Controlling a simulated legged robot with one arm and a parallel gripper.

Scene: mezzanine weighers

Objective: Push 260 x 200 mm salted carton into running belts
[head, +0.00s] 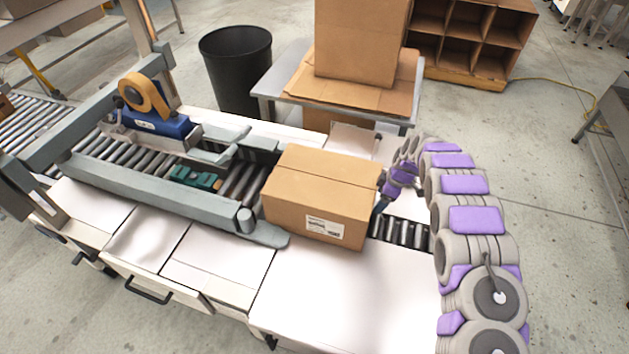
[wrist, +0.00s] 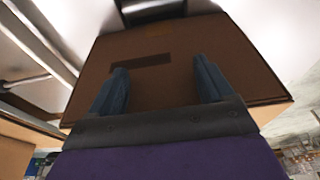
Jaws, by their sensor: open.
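A closed brown carton (head: 322,187) with a white label sits on the roller conveyor at the mouth of the taping machine. Its left end is between the grey side guides (head: 240,213). My gripper (head: 382,203) is at the carton's right end, low and close to it. In the wrist view, the carton's end face (wrist: 160,75) fills the middle, and the two blue fingers of my gripper (wrist: 160,92) stand apart before it. I cannot tell whether they touch it. The green and dark drive belt part (head: 196,178) lies ahead of the carton, to the left.
A tape head with a tan roll (head: 145,95) stands over the machine. Bare rollers (head: 402,232) show right of the carton. A white worktop (head: 340,290) is clear in front. A black bin (head: 237,68) and a cardboard stack (head: 360,45) stand behind.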

